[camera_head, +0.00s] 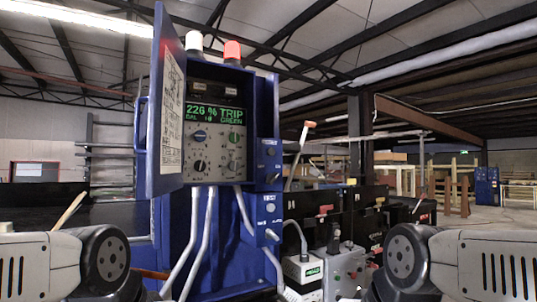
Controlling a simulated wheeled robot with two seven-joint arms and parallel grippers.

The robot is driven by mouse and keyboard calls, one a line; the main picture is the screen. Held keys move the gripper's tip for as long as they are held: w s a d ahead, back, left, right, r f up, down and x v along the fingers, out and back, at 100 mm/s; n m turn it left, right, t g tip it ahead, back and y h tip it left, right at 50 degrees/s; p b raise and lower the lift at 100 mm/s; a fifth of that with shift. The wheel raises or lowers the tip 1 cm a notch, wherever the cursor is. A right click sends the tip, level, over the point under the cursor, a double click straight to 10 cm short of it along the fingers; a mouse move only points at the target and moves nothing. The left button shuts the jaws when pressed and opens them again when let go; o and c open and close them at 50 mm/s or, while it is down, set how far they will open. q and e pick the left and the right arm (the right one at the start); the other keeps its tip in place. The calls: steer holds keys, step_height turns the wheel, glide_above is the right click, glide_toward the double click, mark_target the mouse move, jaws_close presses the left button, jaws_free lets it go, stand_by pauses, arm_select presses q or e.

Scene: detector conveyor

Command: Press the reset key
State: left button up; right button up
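A blue detector cabinet (265,110) stands ahead, left of the middle, with its door (154,120) swung open to the left. Inside is a grey control panel (216,150). Its green display (214,114) reads "226 % TRIP" and a second line ending in "GREEN". Below it are several round controls, among them an upper left one (199,136) and a dark lower left knob (199,166). Their labels are too small to read, so I cannot tell which is the reset key. Parts of my two arms show in the lower corners; neither gripper is in view.
A white lamp (194,41) and a red lamp (232,50) top the cabinet. Small blue control boxes (270,208) sit on its right side. Grey conduits (203,240) run down in front. A white and green device (303,271) and dark bins (360,215) stand to the right.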

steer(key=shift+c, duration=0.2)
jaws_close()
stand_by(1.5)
